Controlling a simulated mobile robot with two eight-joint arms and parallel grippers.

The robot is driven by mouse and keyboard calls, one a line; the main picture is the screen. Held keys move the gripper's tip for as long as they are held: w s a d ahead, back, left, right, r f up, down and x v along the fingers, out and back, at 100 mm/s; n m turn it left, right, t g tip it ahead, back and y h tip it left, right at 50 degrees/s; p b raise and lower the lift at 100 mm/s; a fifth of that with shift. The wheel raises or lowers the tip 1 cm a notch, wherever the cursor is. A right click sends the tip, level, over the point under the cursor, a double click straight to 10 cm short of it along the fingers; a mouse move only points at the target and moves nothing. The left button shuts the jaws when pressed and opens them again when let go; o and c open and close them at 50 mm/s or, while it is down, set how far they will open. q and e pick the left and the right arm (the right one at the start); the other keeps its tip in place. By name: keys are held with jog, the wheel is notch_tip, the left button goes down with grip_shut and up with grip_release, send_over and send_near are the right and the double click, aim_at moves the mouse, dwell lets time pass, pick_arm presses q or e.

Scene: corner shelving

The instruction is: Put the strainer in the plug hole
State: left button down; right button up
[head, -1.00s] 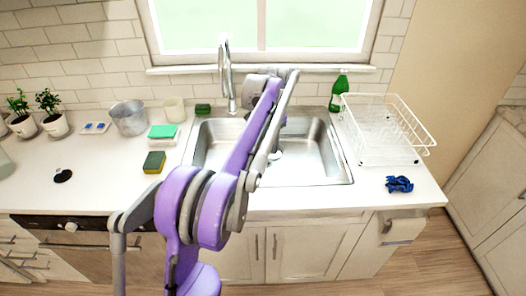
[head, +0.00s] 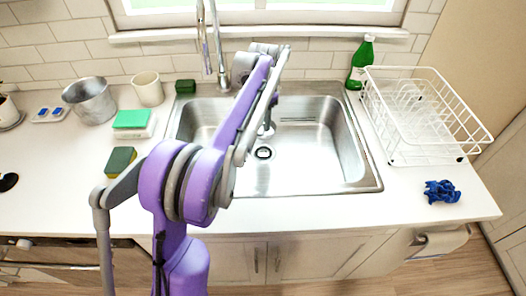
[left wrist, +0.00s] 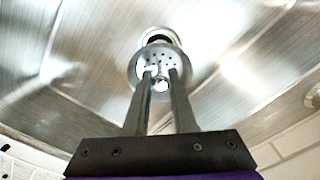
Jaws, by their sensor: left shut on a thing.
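The strainer (left wrist: 147,65) is a small round metal disc with holes and a knob, seen in the left wrist view. My left gripper (left wrist: 161,78) is shut on its knob. The plug hole (head: 264,153) is a dark ring in the floor of the steel sink (head: 325,168). It also shows in the left wrist view (left wrist: 157,36), partly hidden behind the strainer. In the head view my left gripper (head: 267,122) reaches down into the sink, with the strainer (head: 266,131) just behind the plug hole. The strainer looks apart from the hole; its exact height is unclear. My right gripper is out of view.
The faucet (head: 221,60) rises behind the sink, left of my forearm. A white dish rack (head: 425,115), green bottle (head: 361,62) and blue cloth (head: 441,192) are at the right. Sponges (head: 120,161) and a metal pot (head: 91,100) are at the left. The sink's right half is empty.

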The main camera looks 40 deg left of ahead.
pick_arm(q)
jog(key=shift+f, duration=0.55)
notch_tip(320, 180, down, 5)
jog(key=shift+f+b, duration=0.1)
jog(key=shift+b, duration=0.25)
jog(key=shift+f, duration=2.05)
jog(key=shift+f+b, duration=0.2)
jog(key=shift+b, duration=0.1)
jog(key=c, duration=0.7)
grip_release()
jog(key=shift+c, duration=0.2)
jog(key=shift+r, duration=0.2)
